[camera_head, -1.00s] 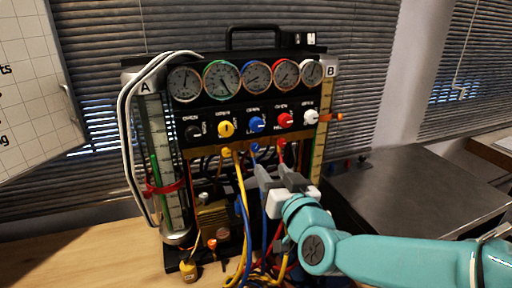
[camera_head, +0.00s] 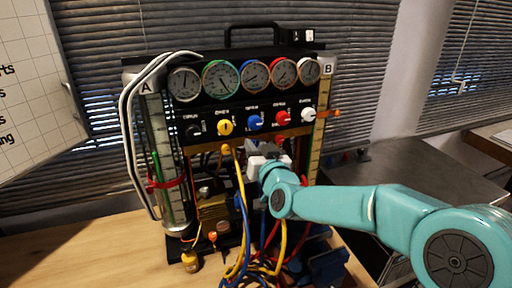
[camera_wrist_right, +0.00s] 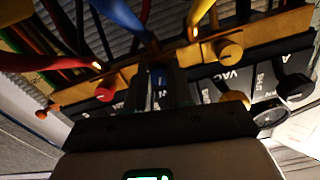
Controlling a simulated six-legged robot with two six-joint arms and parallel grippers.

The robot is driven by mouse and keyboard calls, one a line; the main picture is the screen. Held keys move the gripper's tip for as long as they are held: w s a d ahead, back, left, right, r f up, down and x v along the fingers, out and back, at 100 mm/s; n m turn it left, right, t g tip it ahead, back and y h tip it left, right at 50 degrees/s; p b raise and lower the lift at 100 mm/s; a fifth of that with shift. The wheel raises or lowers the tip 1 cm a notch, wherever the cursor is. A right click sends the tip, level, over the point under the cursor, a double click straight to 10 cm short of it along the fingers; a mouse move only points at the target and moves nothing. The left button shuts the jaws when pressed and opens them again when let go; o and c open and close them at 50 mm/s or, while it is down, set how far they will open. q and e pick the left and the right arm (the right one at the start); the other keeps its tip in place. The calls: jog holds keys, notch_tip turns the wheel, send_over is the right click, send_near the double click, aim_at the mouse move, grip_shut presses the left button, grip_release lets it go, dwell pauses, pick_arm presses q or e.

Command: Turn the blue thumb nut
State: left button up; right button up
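My right gripper (camera_head: 262,148) is in front of the brass rail, below the blue knob (camera_head: 255,123) of the panel. In the right wrist view its two grey fingers (camera_wrist_right: 160,88) point at the rail and stand close together. The blue thumb nut (camera_wrist_right: 158,75) shows as a small dark blue patch between them. I cannot tell whether the fingers press on it. In the head view the gripper hides this nut. A blue hose (camera_wrist_right: 122,18) runs to the rail close by. My left gripper is in neither view.
Gauges (camera_head: 256,76) sit above the knobs. Yellow hoses (camera_head: 241,190) and other hoses hang below the rail.

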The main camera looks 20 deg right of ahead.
grip_shut()
jog(key=shift+m+b, duration=5.95)
jog(key=shift+m, duration=0.45)
jog(key=shift+o, duration=1.9)
grip_release()
jog(key=o, duration=0.3)
jog(key=shift+s+d, duration=0.15)
